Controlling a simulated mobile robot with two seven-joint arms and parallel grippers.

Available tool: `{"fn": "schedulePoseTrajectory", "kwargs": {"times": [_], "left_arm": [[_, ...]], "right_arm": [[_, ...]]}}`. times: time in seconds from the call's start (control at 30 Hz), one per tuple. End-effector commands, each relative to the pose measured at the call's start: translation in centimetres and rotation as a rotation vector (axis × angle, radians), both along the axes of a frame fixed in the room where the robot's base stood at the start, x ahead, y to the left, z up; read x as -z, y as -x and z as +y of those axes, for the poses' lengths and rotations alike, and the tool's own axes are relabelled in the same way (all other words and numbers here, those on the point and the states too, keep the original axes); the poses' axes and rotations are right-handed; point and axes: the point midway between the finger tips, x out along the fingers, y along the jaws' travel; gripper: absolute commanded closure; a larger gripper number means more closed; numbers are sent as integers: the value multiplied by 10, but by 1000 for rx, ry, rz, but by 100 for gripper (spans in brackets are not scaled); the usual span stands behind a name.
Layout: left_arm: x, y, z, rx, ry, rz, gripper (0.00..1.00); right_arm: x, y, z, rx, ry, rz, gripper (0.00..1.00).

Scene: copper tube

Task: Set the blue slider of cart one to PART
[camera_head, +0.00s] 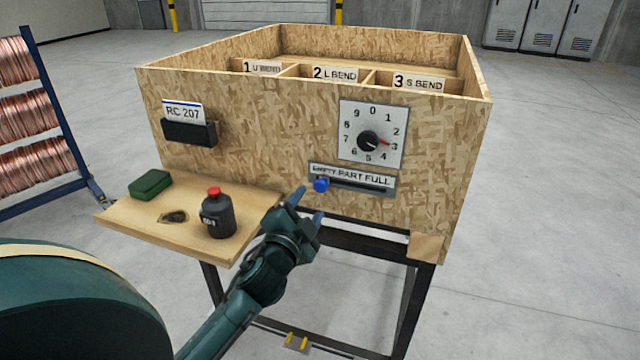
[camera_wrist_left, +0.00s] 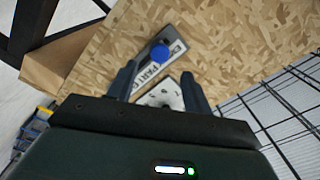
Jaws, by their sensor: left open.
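The cart (camera_head: 230,130) is a wooden box on a dark metal frame. On its front is a grey slider plate (camera_head: 375,183) labelled EMPTY, PART, FULL. The blue slider knob (camera_head: 321,185) sits at the left end of the slot, under EMPTY. The knob also shows in the left wrist view (camera_wrist_left: 159,53), ahead of the fingers. My left gripper (camera_head: 308,206) is open just below and left of the knob, apparently not touching it. In the left wrist view, the fingers (camera_wrist_left: 158,82) are apart with nothing between them. My right gripper is not in view.
A dial (camera_head: 368,140) with its red pointer near 3 is above the plate. A side shelf (camera_head: 150,217) holds a black bottle with a red cap (camera_head: 217,212) and a green block (camera_head: 150,184), left of my gripper. A card holder (camera_head: 188,132) is on the upper left. Copper coils (camera_head: 25,110) stand far left.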

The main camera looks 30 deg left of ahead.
Motion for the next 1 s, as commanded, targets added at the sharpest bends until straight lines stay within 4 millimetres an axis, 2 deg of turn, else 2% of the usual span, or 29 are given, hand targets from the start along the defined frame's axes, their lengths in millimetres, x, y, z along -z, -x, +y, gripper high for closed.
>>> {"fn": "schedulePoseTrajectory", "kwargs": {"times": [0.03,0.2,0.4,0.57,0.83,1.0], "left_arm": [[-3,-13,3,-1,-2,-3,50],[-2,-46,11,1,1,-1,50],[0,-72,17,1,1,1,50],[0,-80,19,2,1,1,50],[0,-81,19,2,1,1,50],[0,-81,19,1,1,1,64]], "right_arm": [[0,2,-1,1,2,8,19],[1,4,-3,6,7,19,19],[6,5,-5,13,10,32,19],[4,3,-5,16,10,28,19],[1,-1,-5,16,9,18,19],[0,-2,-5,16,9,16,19]]}}
